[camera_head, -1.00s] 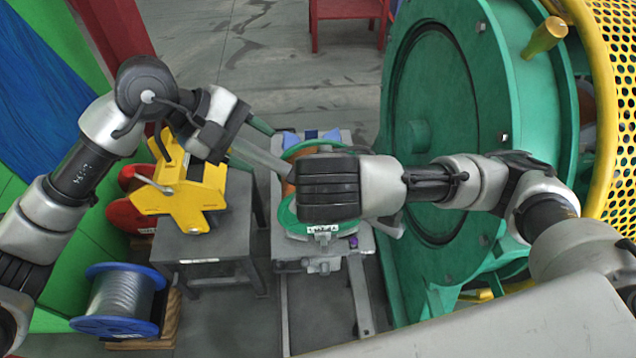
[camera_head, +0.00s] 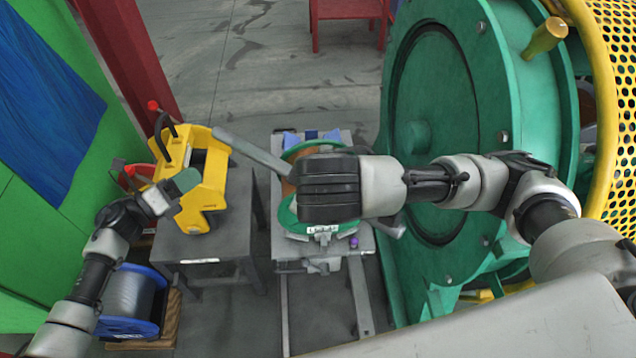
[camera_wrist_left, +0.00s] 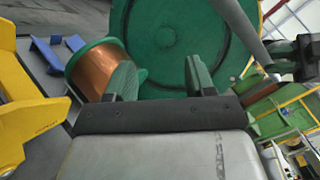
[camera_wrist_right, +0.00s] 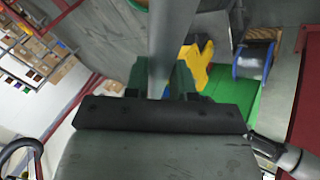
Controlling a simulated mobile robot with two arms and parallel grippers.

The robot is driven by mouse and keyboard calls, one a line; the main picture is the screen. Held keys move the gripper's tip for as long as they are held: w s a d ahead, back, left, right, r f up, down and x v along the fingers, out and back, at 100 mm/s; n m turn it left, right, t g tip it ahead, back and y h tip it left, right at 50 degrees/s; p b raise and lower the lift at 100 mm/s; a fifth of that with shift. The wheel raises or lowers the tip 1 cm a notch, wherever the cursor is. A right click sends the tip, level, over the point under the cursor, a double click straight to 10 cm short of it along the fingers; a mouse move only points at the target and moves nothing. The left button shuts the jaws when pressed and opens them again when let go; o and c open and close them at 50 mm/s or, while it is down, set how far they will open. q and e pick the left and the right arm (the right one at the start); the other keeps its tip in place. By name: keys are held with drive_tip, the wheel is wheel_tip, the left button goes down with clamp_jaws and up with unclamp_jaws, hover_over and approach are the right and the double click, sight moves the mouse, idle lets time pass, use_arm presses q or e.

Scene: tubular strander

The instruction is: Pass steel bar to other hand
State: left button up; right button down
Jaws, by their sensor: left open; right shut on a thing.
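The steel bar (camera_head: 252,152) is a long grey bar, raised and tilted, with its free end pointing to the upper left in the head view. My right gripper (camera_wrist_right: 160,82) is shut on it; in the head view my right wrist hides the grip. The bar also shows in the right wrist view (camera_wrist_right: 172,35) and at the upper right of the left wrist view (camera_wrist_left: 238,30). My left gripper (camera_head: 182,182) is open and empty. It is apart from the bar, to the left of it and in front of the yellow device in the head view.
The yellow device (camera_head: 207,180) stands on a grey table (camera_head: 240,215). A copper spool with green flanges (camera_wrist_left: 100,70) sits on a stand beneath my right wrist. The large green machine disc (camera_head: 435,120) is close on the right. A blue-rimmed wire spool (camera_head: 135,300) is at the lower left.

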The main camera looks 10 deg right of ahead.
use_arm(q)
drive_tip(key=s+a+f+n+t+y, duration=0.1)
drive_tip(key=s+a+f+n+y, duration=0.25)
drive_tip(key=f+n, duration=0.55)
drive_tip(key=s+a+f+n+t+y, duration=0.1)
drive_tip(key=s+a+f+n+y, duration=0.1)
drive_tip(key=s+f+n+y, duration=0.65)
drive_tip(key=s+a+f+n+t+y, duration=0.1)
drive_tip(key=a+f+n, duration=0.2)
drive_tip(key=f+n, duration=0.7)
drive_tip(key=s+f+n+g+y, duration=0.1)
drive_tip(key=s+f+n+g, duration=0.2)
drive_tip(key=s, duration=0.9)
drive_tip(key=s+f+n+g+y, duration=0.1)
drive_tip(key=s+f+n+g, duration=0.2)
drive_tip(key=s+f, duration=0.7)
drive_tip(key=s+f+n+g+y, duration=0.1)
drive_tip(key=s+f+n+g, duration=0.3)
drive_tip(key=s, duration=1)
wheel_tip(320, 180, down, 3)
drive_tip(key=shift+s+d+g+y, duration=0.25)
drive_tip(key=shift+d+g+y, duration=0.05)
drive_tip(key=shift+d+g, duration=0.1)
